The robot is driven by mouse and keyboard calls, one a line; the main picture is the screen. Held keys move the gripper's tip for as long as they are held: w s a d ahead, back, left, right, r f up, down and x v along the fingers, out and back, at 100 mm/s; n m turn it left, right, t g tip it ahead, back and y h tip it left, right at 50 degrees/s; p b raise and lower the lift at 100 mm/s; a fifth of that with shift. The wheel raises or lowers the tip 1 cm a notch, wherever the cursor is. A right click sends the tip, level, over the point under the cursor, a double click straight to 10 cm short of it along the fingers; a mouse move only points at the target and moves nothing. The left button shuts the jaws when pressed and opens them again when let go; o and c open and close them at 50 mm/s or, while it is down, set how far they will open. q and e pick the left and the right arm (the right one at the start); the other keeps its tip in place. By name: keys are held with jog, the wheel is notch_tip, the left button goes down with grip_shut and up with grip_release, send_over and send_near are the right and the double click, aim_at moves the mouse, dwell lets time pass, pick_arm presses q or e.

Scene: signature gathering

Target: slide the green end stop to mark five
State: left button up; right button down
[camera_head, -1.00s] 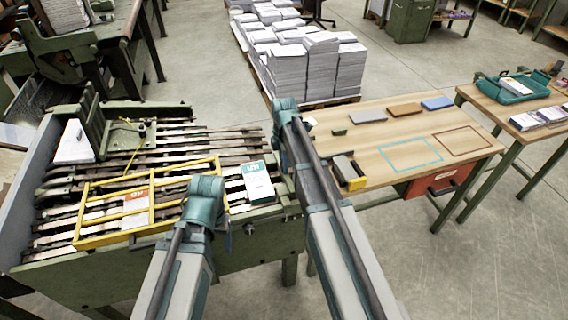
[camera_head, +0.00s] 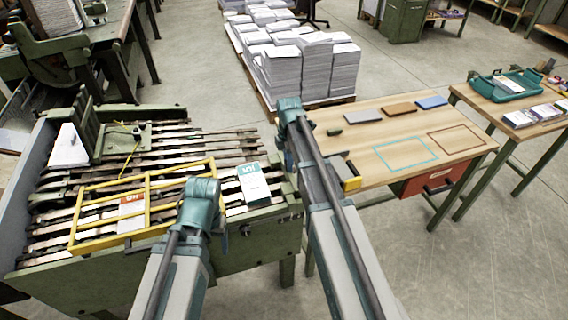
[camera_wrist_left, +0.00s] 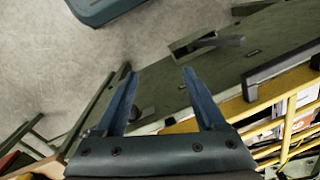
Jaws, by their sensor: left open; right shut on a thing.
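No part is clearly identifiable as the green end stop, and no mark five is readable. A small dark green block (camera_head: 334,131) lies on the wooden table, and a green upright fixture (camera_head: 86,122) stands at the left end of the slatted machine; I cannot tell whether either is the stop. My left gripper (camera_wrist_left: 158,80) is open and empty in the left wrist view, near the machine's green side panel (camera_wrist_left: 163,88). In the head view its fingers are hidden behind its arm. My right arm reaches up between machine and table; its fingertips and anything between them are hidden.
A yellow frame (camera_head: 150,205) lies across the slats, with a white and teal pack (camera_head: 253,184) right of it. The wooden table (camera_head: 375,178) holds grey, brown and blue blocks at its back and a yellow-ended item (camera_head: 352,184) at its front left. Paper stacks (camera_head: 300,70) stand behind.

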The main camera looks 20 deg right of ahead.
jog(key=c, duration=0.6)
grip_release()
notch_tip(320, 180, up, 14)
jog(key=p, duration=1.4)
jog(key=shift+f, duration=0.1)
jog(key=s+a+m, duration=0.7)
jog(key=s+a, duration=0.1)
jog(key=s, duration=0.4)
jog(key=s+a+m+h, duration=0.1)
jog(key=s+a+m, duration=0.6)
jog(key=s, duration=0.5)
jog(key=shift+s+a+m, duration=0.15)
jog(key=shift+a+m, duration=0.15)
jog(key=shift+a, duration=0.6)
